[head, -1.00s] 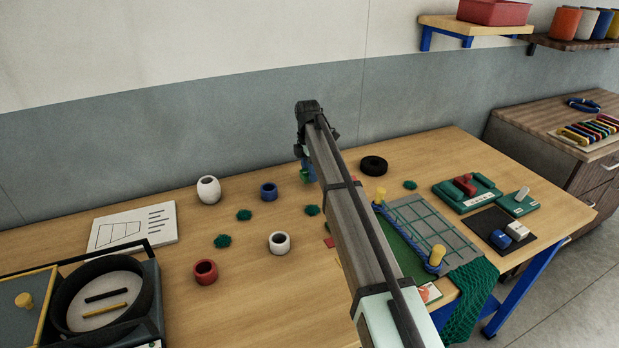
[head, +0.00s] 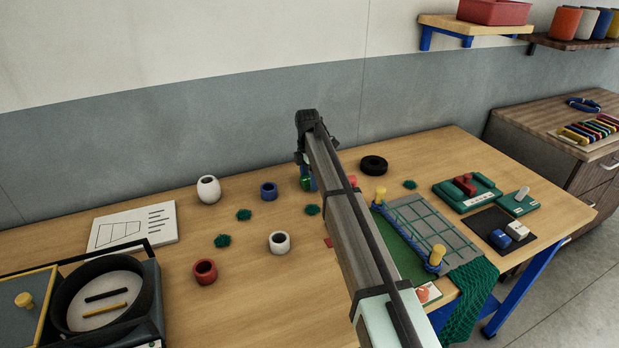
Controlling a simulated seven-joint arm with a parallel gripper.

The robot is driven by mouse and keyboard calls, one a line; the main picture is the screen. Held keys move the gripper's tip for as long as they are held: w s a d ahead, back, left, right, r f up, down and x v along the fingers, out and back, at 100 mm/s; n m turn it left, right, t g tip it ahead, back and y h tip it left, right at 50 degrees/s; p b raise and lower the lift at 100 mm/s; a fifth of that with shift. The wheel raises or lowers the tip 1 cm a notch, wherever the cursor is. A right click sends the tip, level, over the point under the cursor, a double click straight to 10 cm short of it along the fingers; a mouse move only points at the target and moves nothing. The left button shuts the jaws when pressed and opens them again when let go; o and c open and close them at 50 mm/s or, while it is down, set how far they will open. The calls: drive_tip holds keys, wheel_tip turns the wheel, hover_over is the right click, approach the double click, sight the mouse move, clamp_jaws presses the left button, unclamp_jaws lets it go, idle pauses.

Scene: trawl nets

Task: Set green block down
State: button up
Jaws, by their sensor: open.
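The small green block (head: 305,184) is at the back middle of the table in the head view, just below my gripper and partly hidden behind my arm. A blue piece (head: 314,184) shows right beside it; whether they touch is not clear. My gripper (head: 302,162) points down above the green block, open, with its fingers small and dark. Contact between the fingers and the block cannot be made out.
A blue ring-like pot (head: 268,191) and a white jar (head: 209,189) stand left of the block. A black ring (head: 373,165) lies to the right. Green tufts (head: 244,215) and a red pot (head: 205,272) are nearer. A netting board (head: 430,235) is at right.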

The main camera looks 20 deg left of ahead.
sight(308, 177)
drive_tip(key=shift+r, duration=0.1)
wheel_tip(308, 177, up, 12)
drive_tip(key=shift+w+a, duration=0.3)
idle(0.3)
